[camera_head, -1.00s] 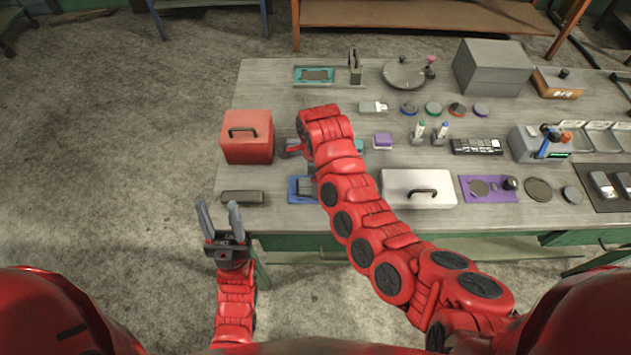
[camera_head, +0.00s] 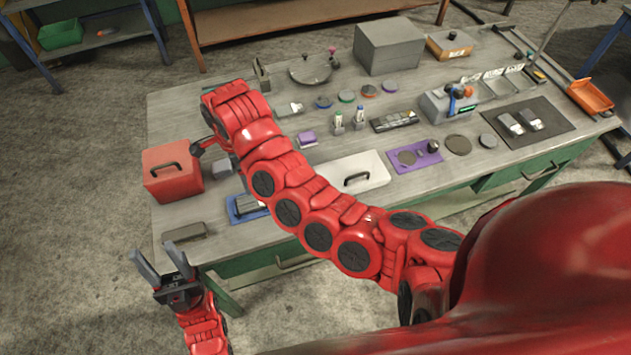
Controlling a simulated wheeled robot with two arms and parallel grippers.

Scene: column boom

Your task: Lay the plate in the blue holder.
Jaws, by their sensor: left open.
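A flat dark grey piece, which looks like the plate (camera_head: 184,232), lies near the table's front left corner. The blue holder (camera_head: 235,216) lies to its right, partly hidden by my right arm, with a grey part on it. My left gripper (camera_head: 158,256) is open and empty, its fingers pointing up, off the table's front left edge and apart from the plate. My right gripper (camera_head: 201,147) is over the table beside the red box; its fingers are mostly hidden by its own arm, so its opening cannot be told.
The red box (camera_head: 172,184) with a handle stands behind the plate. A small grey block (camera_head: 221,169) stands between it and my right arm. Several small parts fill the table's right side.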

